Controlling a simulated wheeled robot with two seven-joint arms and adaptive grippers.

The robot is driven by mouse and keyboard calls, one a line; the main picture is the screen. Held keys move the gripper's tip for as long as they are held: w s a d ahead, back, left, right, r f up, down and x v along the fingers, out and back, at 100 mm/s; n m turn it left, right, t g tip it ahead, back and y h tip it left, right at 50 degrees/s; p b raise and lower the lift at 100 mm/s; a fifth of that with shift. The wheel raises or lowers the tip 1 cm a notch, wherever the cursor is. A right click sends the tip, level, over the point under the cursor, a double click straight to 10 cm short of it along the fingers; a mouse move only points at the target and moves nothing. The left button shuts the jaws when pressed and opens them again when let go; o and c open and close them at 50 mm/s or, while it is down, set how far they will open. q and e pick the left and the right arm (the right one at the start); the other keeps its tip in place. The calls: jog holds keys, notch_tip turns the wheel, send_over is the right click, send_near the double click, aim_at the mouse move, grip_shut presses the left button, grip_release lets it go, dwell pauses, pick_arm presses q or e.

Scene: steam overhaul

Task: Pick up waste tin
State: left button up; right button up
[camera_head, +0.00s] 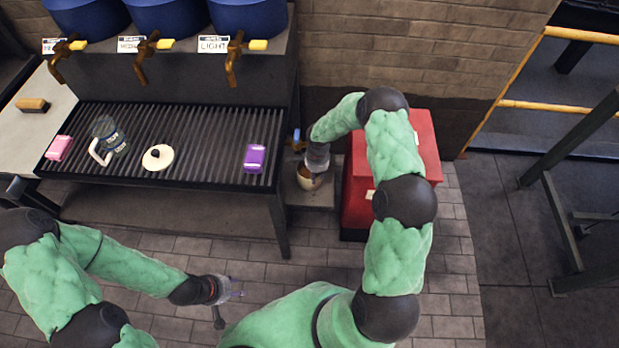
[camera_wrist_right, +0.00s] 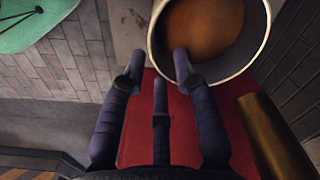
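The waste tin (camera_head: 304,184) is a pale round tin with brown content, standing low between the grill bench and a red cabinet. My right gripper (camera_head: 316,160) is just above it and hides part of it. In the right wrist view the tin's pale rim and brown content (camera_wrist_right: 205,28) show at the top, cut off by the frame. My right gripper (camera_wrist_right: 157,68) is open there and empty; its right fingertip overlaps the near rim, and contact cannot be told. My left gripper (camera_head: 231,289) looks open and empty above the brick floor.
The red cabinet (camera_head: 425,140) stands right beside the tin. A slatted bench (camera_head: 205,135) at left carries a purple block (camera_head: 254,158), a pink block (camera_head: 59,148), a glass mug (camera_head: 108,136) and a cream disc (camera_head: 158,158). Blue barrels with brass taps (camera_head: 233,60) stand above it. A brass-coloured cylinder (camera_wrist_right: 275,140) is close right in the wrist view.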

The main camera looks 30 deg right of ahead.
jog(key=b, duration=0.2)
send_over(316, 189)
notch_tip(316, 189, down, 6)
jog(key=shift+w+r, duration=0.1)
jog(key=shift+r, duration=0.05)
jog(key=shift+r, duration=0.1)
grip_shut()
